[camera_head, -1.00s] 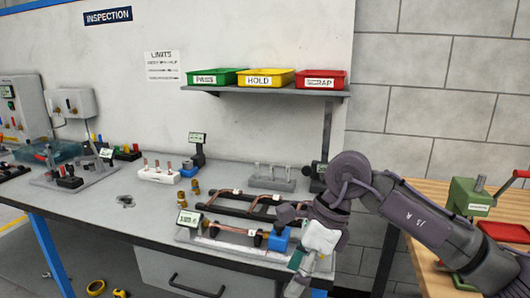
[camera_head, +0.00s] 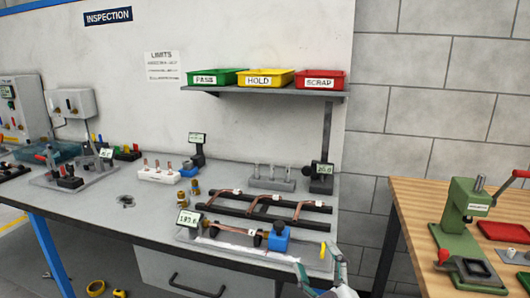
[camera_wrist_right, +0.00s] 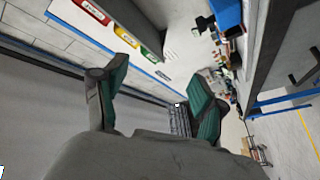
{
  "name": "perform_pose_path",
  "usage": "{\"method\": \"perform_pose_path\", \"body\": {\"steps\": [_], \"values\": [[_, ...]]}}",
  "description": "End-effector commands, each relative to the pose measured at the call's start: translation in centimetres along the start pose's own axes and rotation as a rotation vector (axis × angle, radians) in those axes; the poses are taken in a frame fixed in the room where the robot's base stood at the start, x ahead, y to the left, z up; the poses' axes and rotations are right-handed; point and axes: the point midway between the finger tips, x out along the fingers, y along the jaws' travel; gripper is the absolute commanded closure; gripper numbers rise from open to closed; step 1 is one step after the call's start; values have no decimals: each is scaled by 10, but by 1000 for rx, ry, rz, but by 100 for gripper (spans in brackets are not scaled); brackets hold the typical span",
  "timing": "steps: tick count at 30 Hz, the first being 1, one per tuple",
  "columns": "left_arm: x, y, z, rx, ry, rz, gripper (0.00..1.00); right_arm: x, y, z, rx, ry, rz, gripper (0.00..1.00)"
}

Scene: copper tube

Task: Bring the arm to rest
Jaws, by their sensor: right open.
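My right gripper (camera_head: 322,272) is low in the head view, at the front right corner of the inspection bench (camera_head: 95,208). Its fingers are apart, and nothing is between them. In the right wrist view its two green-padded fingers (camera_wrist_right: 158,95) stand wide apart with only background between them. A copper tube (camera_head: 232,231) lies in the gauge fixture with the blue block (camera_head: 279,238) on the bench, to the left of the gripper and apart from it. My left gripper shows in neither view.
Several bent copper tubes lie on a black rack (camera_head: 262,207). Green (camera_head: 214,77), yellow (camera_head: 266,78) and red (camera_head: 319,80) bins stand on the wall shelf. A wooden table (camera_head: 410,232) with a green press (camera_head: 466,220) stands at right, past a gap.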

Motion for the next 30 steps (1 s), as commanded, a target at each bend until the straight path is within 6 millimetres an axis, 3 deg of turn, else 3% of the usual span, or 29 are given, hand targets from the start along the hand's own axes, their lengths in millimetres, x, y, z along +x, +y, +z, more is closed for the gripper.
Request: {"method": "perform_pose_path", "body": {"steps": [1,3,6,9,15,23,24,30], "values": [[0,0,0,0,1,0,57,-18,-10,34,78,-143,-30,29],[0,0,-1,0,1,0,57,-48,-24,77,177,-338,-76,29],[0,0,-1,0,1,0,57,-101,-48,126,302,-601,-147,29],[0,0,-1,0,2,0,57,-156,-70,157,397,-824,-215,29],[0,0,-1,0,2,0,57,-244,-99,182,517,-1136,-325,29],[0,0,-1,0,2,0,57,-335,-118,181,613,-1427,-442,29],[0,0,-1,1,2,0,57,-342,-123,184,621,-1456,-455,29],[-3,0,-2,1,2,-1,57,-338,-158,225,613,-1467,-464,29]]}}
